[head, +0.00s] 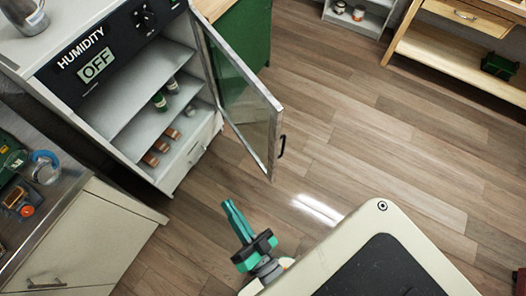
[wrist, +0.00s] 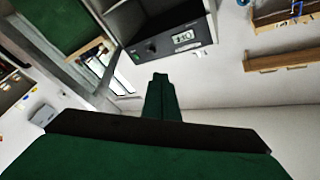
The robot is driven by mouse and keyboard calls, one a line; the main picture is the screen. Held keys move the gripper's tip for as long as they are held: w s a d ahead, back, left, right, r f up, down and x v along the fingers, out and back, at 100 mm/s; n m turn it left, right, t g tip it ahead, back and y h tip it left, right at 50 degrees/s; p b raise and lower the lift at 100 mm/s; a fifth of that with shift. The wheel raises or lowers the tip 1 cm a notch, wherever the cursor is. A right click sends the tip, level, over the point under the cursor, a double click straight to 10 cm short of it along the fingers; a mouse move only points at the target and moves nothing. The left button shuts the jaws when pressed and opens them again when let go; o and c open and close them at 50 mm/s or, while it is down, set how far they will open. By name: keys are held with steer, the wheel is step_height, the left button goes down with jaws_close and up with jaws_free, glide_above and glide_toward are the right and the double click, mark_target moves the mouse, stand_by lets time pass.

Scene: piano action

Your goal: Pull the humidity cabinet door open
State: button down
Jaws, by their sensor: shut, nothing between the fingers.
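The humidity cabinet (head: 150,130) stands at the upper left in the head view, with its panel reading HUMIDITY and OFF. Its glass door (head: 238,90) is swung wide open on its right side, and the black handle (head: 282,146) shows on the door's outer edge. My gripper (head: 229,206) is in front of the cabinet, below the door's free edge and apart from it. Its green fingers are shut and empty. The wrist view shows the shut fingers (wrist: 160,82) with the cabinet's control panel (wrist: 170,44) beyond them.
Several small bottles and jars (head: 160,102) stand on the cabinet shelves. A counter (head: 70,235) with small items is at the left. A green cabinet (head: 243,45) stands behind the door. A wooden bench (head: 455,55) is at the upper right. The wood floor between is clear.

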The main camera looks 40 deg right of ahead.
steer(key=w+d+f+m+g+h, duration=0.15)
steer(key=w+d+m+h, duration=0.35)
steer(key=m, duration=0.5)
steer(key=w+d+m+g+h, duration=0.3)
steer(key=d+m+h, duration=0.1)
steer(key=m+h, duration=0.45)
steer(key=w+d+m+g+h, duration=0.2)
steer(key=w+d+m+h, duration=0.25)
steer(key=m, duration=0.65)
steer(key=m+g+y, duration=0.1)
steer(key=m+g, duration=1.4)
steer(key=m, duration=0.2)
glide_toward(273, 147)
steer(key=d, duration=0.6)
steer(key=shift+s+d, duration=0.15)
steer(key=shift+d, duration=0.05)
